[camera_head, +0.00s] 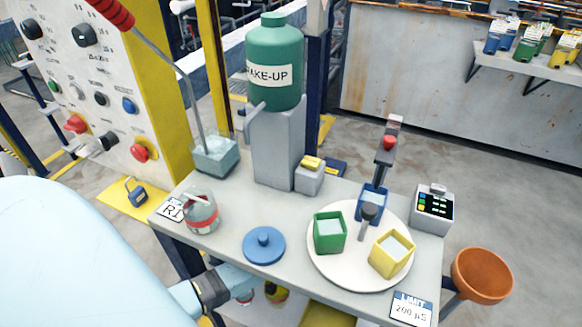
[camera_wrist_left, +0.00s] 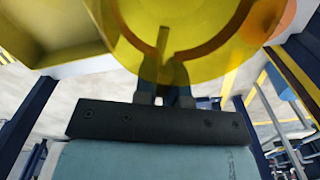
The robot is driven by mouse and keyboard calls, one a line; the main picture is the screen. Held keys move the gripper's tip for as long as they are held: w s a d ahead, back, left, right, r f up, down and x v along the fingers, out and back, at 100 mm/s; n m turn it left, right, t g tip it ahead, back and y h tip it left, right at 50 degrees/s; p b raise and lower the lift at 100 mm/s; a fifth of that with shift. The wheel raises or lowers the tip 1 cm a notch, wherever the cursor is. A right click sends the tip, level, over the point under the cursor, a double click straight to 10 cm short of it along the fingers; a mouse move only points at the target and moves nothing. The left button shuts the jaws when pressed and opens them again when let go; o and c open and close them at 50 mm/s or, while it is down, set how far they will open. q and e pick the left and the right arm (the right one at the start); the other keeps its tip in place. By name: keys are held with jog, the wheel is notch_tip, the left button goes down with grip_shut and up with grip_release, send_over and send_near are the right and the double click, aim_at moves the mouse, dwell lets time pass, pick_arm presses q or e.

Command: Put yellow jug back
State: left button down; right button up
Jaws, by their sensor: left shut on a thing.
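The yellow jug (camera_wrist_left: 205,50) fills the top of the left wrist view, see-through and very close. My left gripper (camera_wrist_left: 163,90) is shut on it, its two fingers together at a narrow yellow strip that looks like the handle. In the head view my left arm reaches in low from the left, past the table's front edge. The fingers are hidden there beneath the table top, and I cannot clearly make out the held jug. A clear jug with a red band (camera_head: 201,213) stands on the left of the grey table (camera_head: 290,218). My right gripper is not in view.
A white plate (camera_head: 345,276) holds green, yellow and blue square cups. A blue lid (camera_head: 263,246) lies near the table's front edge. A green MAKE-UP tank (camera_head: 275,65) stands behind. An orange bowl (camera_head: 482,276) is at the right. A yellow surface (camera_head: 330,315) shows below the table.

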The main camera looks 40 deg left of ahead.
pick_arm(q)
notch_tip(320, 180, down, 5)
jog(key=shift+b, duration=0.75)
jog(key=shift+f, duration=0.2)
jog(key=shift+r, duration=0.1)
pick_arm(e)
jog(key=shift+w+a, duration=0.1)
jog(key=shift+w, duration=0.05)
pick_arm(q)
jog(key=c, duration=1.2)
grip_release()
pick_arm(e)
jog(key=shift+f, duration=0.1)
pick_arm(q)
notch_tip(320, 180, up, 12)
jog(key=p, duration=0.3)
jog(key=shift+p, duration=0.4)
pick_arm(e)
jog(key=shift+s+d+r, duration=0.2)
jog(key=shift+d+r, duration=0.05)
